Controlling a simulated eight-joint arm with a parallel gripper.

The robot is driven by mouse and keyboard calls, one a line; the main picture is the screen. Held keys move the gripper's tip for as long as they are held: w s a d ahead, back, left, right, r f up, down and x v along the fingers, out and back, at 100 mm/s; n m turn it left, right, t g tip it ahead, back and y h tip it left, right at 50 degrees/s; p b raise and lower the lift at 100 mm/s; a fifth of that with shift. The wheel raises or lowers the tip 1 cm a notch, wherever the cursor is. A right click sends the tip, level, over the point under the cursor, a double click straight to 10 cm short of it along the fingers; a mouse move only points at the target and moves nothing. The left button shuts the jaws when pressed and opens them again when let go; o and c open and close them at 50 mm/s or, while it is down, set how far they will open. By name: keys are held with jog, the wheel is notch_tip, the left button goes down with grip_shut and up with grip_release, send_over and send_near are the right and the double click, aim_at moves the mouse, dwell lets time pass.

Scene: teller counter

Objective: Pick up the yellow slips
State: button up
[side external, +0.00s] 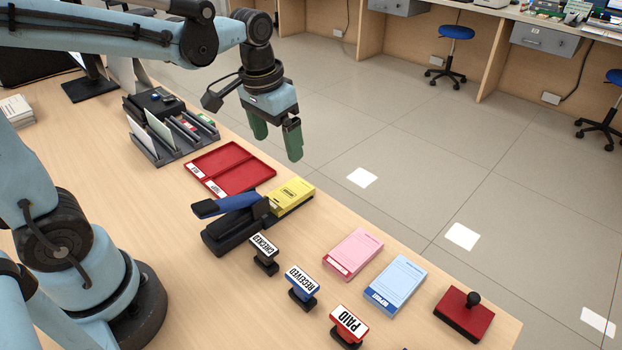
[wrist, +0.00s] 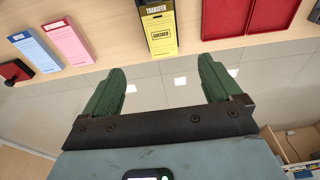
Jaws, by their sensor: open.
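In the wrist view the yellow pad (wrist: 159,32) shows a "TRANSFER" header and a "CHECKED" mark, and lies ahead of the gap between my fingers. My gripper (side external: 276,146) has green fingers, spread apart and empty. It hangs above the counter's far edge, up and left of the yellow pad in the side view. The fingers also show in the wrist view (wrist: 160,92).
A pink pad (side external: 353,253) and a blue pad (side external: 394,283) lie to the right. Stamps stand in front, including a "RECEIVED" stamp (side external: 302,288). A red two-part tray (side external: 231,170) and a grey sorter (side external: 171,138) lie left. The counter's edge is close behind the pads.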

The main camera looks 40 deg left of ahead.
aim_at(289, 192)
jog(key=shift+g, duration=0.9)
jog(key=shift+w+a+f, duration=0.1)
jog(key=shift+w+f, duration=0.35)
jog(key=shift+f, duration=1.8)
jog(key=shift+w+f, duration=0.4)
jog(key=shift+f, duration=1.9)
jog(key=shift+w+a+f, duration=0.1)
jog(key=shift+w+f, duration=0.35)
jog(key=shift+f, duration=1.8)
jog(key=c, duration=1.3)
jog(key=shift+o, duration=0.2)
jog(key=shift+r, duration=0.1)
